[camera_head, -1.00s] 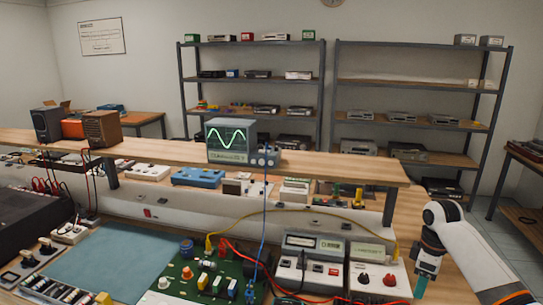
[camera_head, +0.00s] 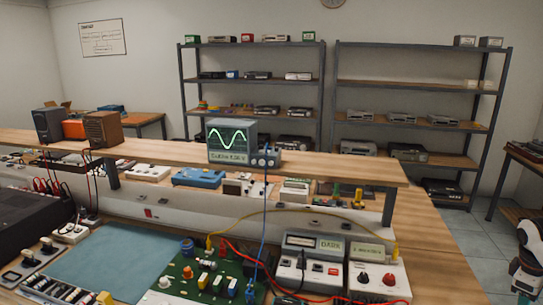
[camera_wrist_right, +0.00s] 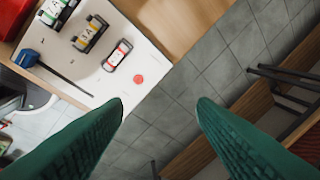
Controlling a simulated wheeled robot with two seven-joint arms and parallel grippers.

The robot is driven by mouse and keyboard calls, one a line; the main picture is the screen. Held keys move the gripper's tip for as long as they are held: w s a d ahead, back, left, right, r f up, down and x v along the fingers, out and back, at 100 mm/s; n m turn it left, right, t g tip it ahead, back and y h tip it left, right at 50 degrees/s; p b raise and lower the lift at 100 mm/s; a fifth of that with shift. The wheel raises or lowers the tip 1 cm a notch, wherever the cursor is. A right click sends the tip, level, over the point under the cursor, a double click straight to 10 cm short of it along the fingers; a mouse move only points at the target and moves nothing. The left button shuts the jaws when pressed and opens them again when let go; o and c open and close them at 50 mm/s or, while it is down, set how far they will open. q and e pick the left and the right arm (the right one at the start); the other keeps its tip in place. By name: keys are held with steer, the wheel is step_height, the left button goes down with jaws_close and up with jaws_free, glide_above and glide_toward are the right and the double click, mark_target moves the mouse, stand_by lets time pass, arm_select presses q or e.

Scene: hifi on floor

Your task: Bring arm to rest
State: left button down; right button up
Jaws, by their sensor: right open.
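My right gripper (camera_wrist_right: 160,106) is open in the right wrist view, with its two green fingers spread apart. Nothing shows between them except grey floor tiles. In the head view, part of my white and black right arm shows at the far right edge, beyond the right end of the bench, and its gripper is largely cut off there. My left arm and left gripper are in neither view.
The wooden bench (camera_head: 440,255) carries a green circuit board (camera_head: 205,275), wired meters (camera_head: 313,262) and a blue mat (camera_head: 110,262). Its upper shelf (camera_head: 340,168) holds an oscilloscope (camera_head: 232,140). Tiled floor (camera_head: 480,240) lies open right of the bench.

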steer(key=s+d+f+m+h, duration=0.1)
steer(key=s+d+f+h, duration=0.1)
steer(key=s+d+f, duration=0.65)
steer(key=s+d+f+m+h, duration=0.2)
steer(key=s+d+f, duration=0.25)
steer(key=f, duration=0.65)
steer(key=s+d+f+n+t+h, duration=0.1)
steer(key=s+d+f, duration=0.2)
steer(key=s, duration=0.5)
steer(key=s+d+f+n+t, duration=0.1)
steer(key=s+d+f, duration=0.2)
steer(key=s, duration=0.5)
steer(key=s+d+f+n+h, duration=0.1)
steer(key=s+d+f, duration=0.25)
steer(key=s, duration=0.45)
steer(key=s+a+f+m+y, duration=0.1)
steer(key=s+a+f+y, duration=0.15)
steer(key=a+f, duration=0.9)
steer(key=s+a+f+m+y, duration=0.1)
steer(key=s+a+f+y, duration=0.15)
steer(key=a+f, duration=0.9)
steer(key=s+a+f+y, duration=0.1)
steer(key=a+f+y, duration=0.1)
steer(key=a, duration=1.6)
steer(key=s+a+f+m+y, duration=0.1)
steer(key=a+y, duration=0.1)
steer(key=a, duration=1.6)
steer(key=shift+s+a+f+m+g, duration=0.15)
steer(key=shift+s+f+m+g, duration=0.15)
steer(key=shift+s+f+g, duration=0.1)
